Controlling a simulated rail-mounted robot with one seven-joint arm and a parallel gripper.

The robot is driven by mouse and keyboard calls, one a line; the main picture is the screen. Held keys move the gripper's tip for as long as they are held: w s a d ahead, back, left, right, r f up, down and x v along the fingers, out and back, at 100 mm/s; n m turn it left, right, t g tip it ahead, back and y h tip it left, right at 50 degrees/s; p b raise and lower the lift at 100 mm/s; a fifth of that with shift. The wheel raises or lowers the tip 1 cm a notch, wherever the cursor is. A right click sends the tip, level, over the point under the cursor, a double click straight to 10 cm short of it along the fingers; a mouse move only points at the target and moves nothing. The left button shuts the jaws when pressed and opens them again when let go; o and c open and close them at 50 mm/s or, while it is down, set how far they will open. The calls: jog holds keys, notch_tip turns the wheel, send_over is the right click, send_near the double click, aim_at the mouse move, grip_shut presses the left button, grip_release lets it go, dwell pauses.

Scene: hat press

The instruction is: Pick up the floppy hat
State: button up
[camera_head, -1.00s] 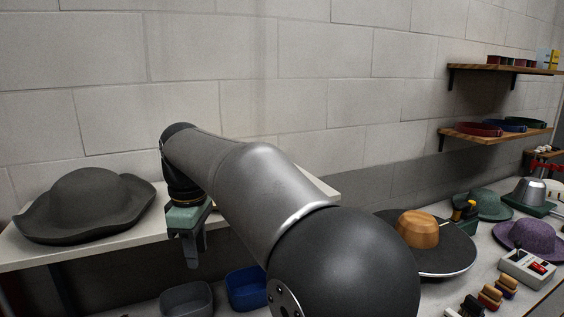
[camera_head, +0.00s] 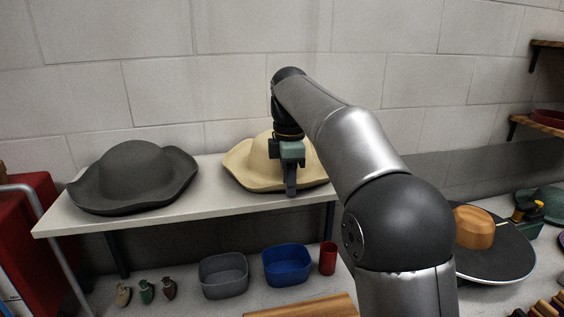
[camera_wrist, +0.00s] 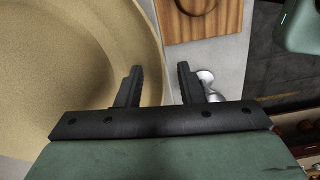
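A tan floppy hat (camera_head: 245,170) with a wavy brim sits on the white shelf, partly hidden behind my gripper. A dark grey floppy hat (camera_head: 134,178) sits on the same shelf to its left. My gripper (camera_head: 291,190) points down in front of the tan hat. In the wrist view the tan hat (camera_wrist: 60,70) fills the left side. My gripper (camera_wrist: 160,70) is open there, its left finger over the brim and its right finger past the brim edge. Nothing is held. I cannot tell the height of the fingertips against the brim.
The white shelf (camera_head: 75,220) stands against a block wall. Below are a grey bin (camera_head: 223,275), a blue bin (camera_head: 287,265) and a red cup (camera_head: 328,258). A red cabinet (camera_head: 30,245) is far left.

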jog(key=shift+f, duration=0.6)
grip_shut()
jog(key=shift+r, duration=0.1)
